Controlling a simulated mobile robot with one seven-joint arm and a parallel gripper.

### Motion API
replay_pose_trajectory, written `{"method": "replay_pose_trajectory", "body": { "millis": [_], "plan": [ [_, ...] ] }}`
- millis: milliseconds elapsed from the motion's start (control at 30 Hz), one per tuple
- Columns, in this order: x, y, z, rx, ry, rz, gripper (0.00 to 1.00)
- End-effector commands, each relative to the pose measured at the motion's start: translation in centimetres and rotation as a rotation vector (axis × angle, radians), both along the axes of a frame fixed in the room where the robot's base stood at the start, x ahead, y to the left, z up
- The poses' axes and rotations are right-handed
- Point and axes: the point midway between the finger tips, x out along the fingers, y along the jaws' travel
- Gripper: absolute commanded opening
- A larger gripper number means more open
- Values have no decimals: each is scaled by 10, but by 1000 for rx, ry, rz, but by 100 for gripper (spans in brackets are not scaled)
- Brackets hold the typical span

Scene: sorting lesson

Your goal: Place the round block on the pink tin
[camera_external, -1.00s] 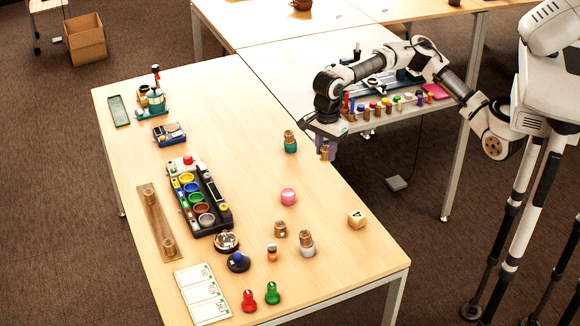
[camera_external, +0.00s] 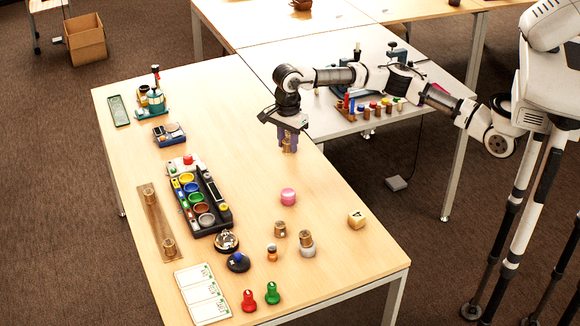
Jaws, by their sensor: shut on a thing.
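My gripper (camera_external: 288,139) points down above the far right part of the near table. It is shut on a small brown wooden block (camera_external: 289,147), which looks round, though the fingers cover part of it. The pink tin (camera_external: 288,197) stands upright on the table, nearer the camera than the gripper and almost straight below it in the picture. Its top is bare. The gripper and block are apart from the tin. The teal tin with a wooden piece on top, seen earlier near the gripper's present place, cannot be made out now.
A wooden block (camera_external: 280,229) and a white tin (camera_external: 307,250) with a wooden piece on top stand in front of the pink tin. A dark tray of coloured cups (camera_external: 222,213) is left. Bare tabletop surrounds the pink tin.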

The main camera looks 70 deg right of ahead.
Motion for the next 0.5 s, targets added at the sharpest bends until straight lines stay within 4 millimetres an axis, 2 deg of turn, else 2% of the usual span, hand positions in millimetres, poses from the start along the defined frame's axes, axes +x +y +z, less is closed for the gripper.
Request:
{"method": "replay_pose_trajectory", "body": {
  "millis": [100, 300, 500],
  "plan": [
    [-1, -1, -33, -1, 4, 1, 8],
    [-1, 0, -81, 0, 4, -1, 8],
    [-1, 0, -106, 0, 1, -1, 8]
  ]
}}
